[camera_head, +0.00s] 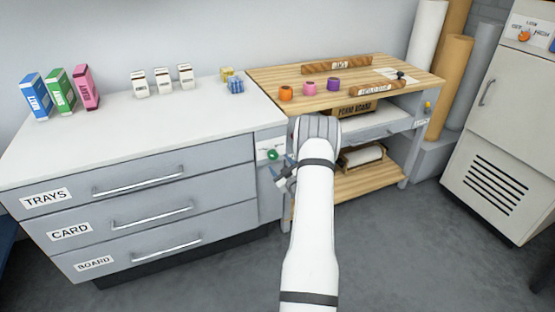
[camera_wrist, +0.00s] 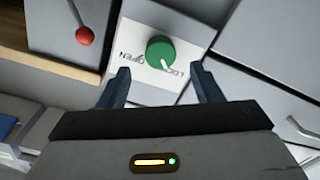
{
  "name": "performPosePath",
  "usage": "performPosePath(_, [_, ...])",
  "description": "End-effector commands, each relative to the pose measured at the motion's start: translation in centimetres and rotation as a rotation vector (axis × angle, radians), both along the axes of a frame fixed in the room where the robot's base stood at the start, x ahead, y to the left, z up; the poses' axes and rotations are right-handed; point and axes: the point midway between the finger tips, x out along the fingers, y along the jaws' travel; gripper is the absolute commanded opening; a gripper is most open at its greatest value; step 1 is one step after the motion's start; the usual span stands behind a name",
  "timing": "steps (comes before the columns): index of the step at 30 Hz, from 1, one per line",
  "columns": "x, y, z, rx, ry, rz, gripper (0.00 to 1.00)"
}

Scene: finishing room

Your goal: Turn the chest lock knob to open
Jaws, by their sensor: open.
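The green lock knob (camera_wrist: 160,52) sits on a white plate (camera_wrist: 190,28) in the wrist view. The plate has upside-down OPEN and LOCK lettering. The knob's white pointer mark is aimed at the LOCK side. In the head view the knob (camera_head: 272,154) shows small on the chest (camera_head: 225,195), at its right end. My gripper (camera_wrist: 162,82) is open, with one finger on either side below the knob and nothing between them. In the head view my gripper (camera_head: 283,174) is just below and right of the knob, partly hidden by my arm.
A red ball-ended lever (camera_wrist: 85,35) stands left of the plate in the wrist view. A wooden workbench (camera_head: 265,78) with colored rolls adjoins the chest. Boxes stand on the chest top (camera_head: 130,110). A white cabinet (camera_head: 510,120) is at right. The grey floor in front is clear.

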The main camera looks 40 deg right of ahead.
Motion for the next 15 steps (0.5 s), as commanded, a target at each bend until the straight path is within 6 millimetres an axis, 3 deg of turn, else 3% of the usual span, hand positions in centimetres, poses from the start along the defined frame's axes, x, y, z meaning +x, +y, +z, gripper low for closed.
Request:
performPosePath(6, [3.4,-0.6,-0.1,-0.001,0.001,0.001,0.59])
performPosePath(15, [4.8,-0.9,0.0,-0.001,0.002,0.0,0.59])
